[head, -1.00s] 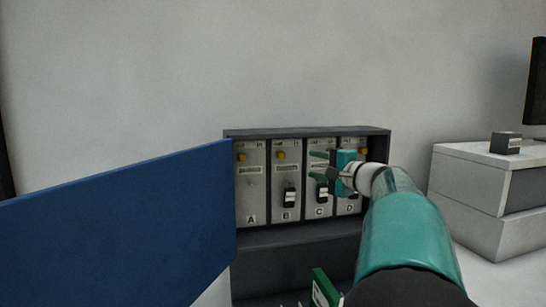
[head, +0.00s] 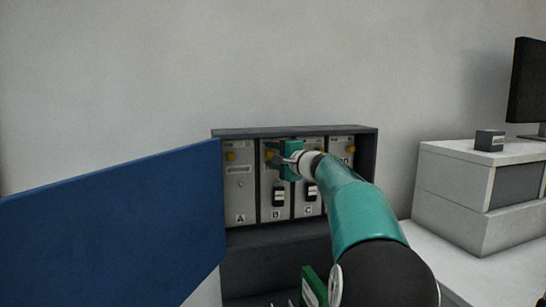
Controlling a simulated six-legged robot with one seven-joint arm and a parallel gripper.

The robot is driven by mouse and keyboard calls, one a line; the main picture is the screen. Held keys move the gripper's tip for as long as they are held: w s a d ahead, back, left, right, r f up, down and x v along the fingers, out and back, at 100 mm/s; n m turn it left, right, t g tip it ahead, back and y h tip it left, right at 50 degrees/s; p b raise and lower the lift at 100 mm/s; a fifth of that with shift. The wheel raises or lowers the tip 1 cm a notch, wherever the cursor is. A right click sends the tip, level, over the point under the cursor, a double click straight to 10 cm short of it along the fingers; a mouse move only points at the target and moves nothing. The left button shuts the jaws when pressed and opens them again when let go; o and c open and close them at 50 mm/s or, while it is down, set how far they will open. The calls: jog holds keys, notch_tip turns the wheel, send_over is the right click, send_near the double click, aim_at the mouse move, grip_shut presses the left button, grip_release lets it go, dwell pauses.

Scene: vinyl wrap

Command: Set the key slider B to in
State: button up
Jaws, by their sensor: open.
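The panel (head: 240,205) has columns lettered A, B and C in view, inside a dark box. My gripper (head: 274,157) is open and empty in front of the upper part of column B. I cannot tell if its fingers touch the yellow piece. My arm hides much of column D.
A blue door (head: 110,225) stands open at the left of the box. A green item (head: 313,287) is below it. A white cabinet (head: 460,200) with a small dark box (head: 489,140) and a monitor (head: 528,80) is at the right.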

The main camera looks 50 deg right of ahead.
grip_shut()
jog(key=shift+s+d, duration=0.45)
jog(key=shift+d, duration=0.35)
jog(key=shift+s+d, duration=0.5)
jog(key=shift+d, duration=0.35)
jog(key=shift+s+d, duration=0.45)
jog(key=shift+d, duration=0.35)
grip_release()
jog(key=shift+d, duration=0.15)
jog(key=s+a, duration=0.2)
jog(key=s, duration=1.1)
jog(key=shift+s, duration=0.3)
jog(key=shift+s, duration=0.1)
